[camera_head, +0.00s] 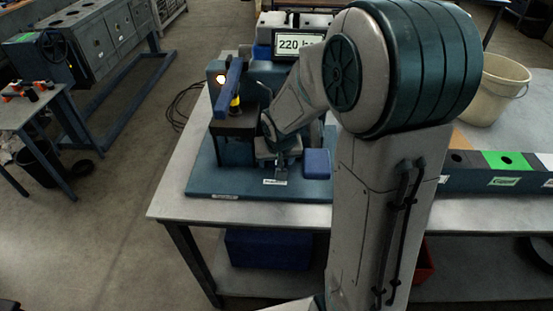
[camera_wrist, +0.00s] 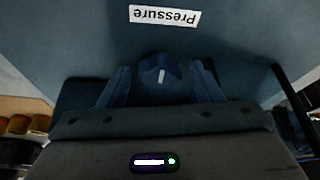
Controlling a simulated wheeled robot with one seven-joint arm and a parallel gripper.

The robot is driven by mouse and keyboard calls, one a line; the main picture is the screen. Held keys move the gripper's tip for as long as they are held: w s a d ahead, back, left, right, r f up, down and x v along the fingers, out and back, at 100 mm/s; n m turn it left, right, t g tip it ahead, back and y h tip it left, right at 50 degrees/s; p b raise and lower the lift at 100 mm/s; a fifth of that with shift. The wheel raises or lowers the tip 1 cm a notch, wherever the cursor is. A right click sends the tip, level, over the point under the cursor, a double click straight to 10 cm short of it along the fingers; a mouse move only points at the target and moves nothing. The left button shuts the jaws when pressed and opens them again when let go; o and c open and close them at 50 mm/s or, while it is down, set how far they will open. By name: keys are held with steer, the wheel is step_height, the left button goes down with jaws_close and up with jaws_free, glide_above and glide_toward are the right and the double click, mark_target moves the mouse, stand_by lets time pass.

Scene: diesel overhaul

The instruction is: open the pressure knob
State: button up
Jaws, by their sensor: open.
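The pressure knob (camera_wrist: 160,76) is a small blue knob with a white line on it, seen in the wrist view below a white label (camera_wrist: 165,16) that reads "Pressure" upside down. My gripper (camera_wrist: 162,82) is open, with one finger on each side of the knob. Whether the fingers touch it I cannot tell. In the head view my gripper (camera_head: 281,172) is low over the front of the blue-green base plate (camera_head: 215,187), just behind a small white label (camera_head: 275,182). The knob cannot be made out there.
A display (camera_head: 290,44) reads 220. A blue block (camera_head: 317,163) sits right of the gripper. A bucket (camera_head: 496,88) and a colored rack (camera_head: 480,180) are at the right.

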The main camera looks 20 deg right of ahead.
steer(key=shift+c, duration=0.3)
steer(key=c, duration=0.9)
steer(key=n+p, duration=0.1)
steer(key=p, duration=0.2)
steer(key=shift+d+r+y, duration=0.1)
steer(key=shift+r+y, duration=0.2)
steer(key=shift+r, duration=0.05)
steer(key=n+p, duration=0.2)
steer(key=p, duration=0.2)
steer(key=shift+d+f+n+y+p, duration=0.1)
steer(key=shift+n+y+p, duration=0.2)
steer(key=shift+y, duration=0.1)
steer(key=shift+f+n+p, duration=0.15)
steer(key=shift+n+p, duration=0.25)
steer(key=shift+p, duration=0.15)
steer(key=o, duration=1)
steer(key=shift+c, duration=0.2)
